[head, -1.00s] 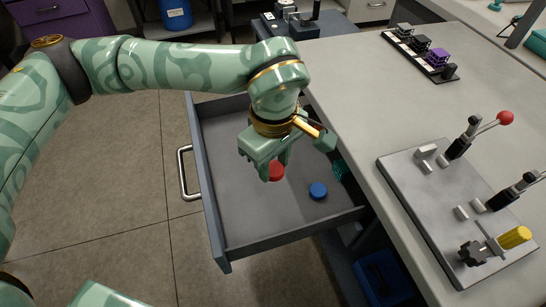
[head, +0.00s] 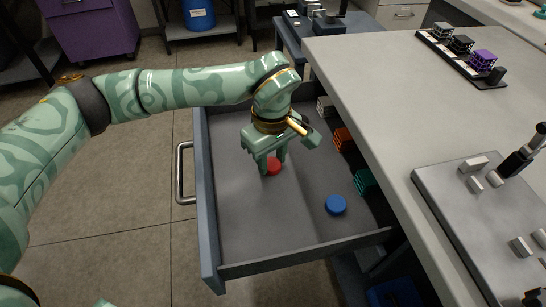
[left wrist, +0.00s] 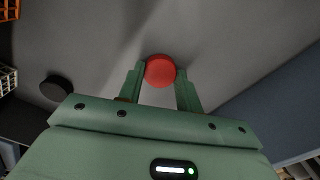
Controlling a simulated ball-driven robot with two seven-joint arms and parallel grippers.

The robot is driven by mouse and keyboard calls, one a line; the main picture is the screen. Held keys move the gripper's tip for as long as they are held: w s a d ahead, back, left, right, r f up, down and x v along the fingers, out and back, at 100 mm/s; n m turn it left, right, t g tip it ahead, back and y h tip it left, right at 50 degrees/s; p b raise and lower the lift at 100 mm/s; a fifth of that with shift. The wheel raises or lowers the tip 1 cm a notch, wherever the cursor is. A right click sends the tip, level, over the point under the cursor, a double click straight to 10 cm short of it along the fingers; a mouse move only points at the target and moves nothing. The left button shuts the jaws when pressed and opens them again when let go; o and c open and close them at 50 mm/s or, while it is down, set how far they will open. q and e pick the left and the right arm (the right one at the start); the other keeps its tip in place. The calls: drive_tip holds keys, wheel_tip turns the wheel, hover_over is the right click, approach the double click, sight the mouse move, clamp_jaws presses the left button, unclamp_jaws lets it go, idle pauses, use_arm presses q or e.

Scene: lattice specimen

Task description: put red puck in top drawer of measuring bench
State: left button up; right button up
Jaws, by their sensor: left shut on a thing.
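The red puck (head: 274,166) is between the fingertips of my left gripper (head: 272,168), low inside the open drawer (head: 250,205) of the bench. The left wrist view also shows the red puck (left wrist: 160,70) with a finger on each side of it, and the left gripper (left wrist: 160,82) shut on it. I cannot tell whether the puck touches the drawer floor. My right gripper is not in view.
Orange (head: 343,139) and green (head: 364,182) lattice blocks sit along the drawer's right side, with a pale one (head: 325,107) farther back. The bench top (head: 380,90) overhangs there. A fixture plate (head: 490,220) lies on it. The drawer's left half is clear.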

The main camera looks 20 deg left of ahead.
sight(272, 163)
use_arm(q)
drive_tip(key=o, duration=1)
drive_tip(key=shift+o, duration=0.2)
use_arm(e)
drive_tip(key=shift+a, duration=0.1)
use_arm(q)
wheel_tip(272, 163, up, 12)
drive_tip(key=p, duration=0.5)
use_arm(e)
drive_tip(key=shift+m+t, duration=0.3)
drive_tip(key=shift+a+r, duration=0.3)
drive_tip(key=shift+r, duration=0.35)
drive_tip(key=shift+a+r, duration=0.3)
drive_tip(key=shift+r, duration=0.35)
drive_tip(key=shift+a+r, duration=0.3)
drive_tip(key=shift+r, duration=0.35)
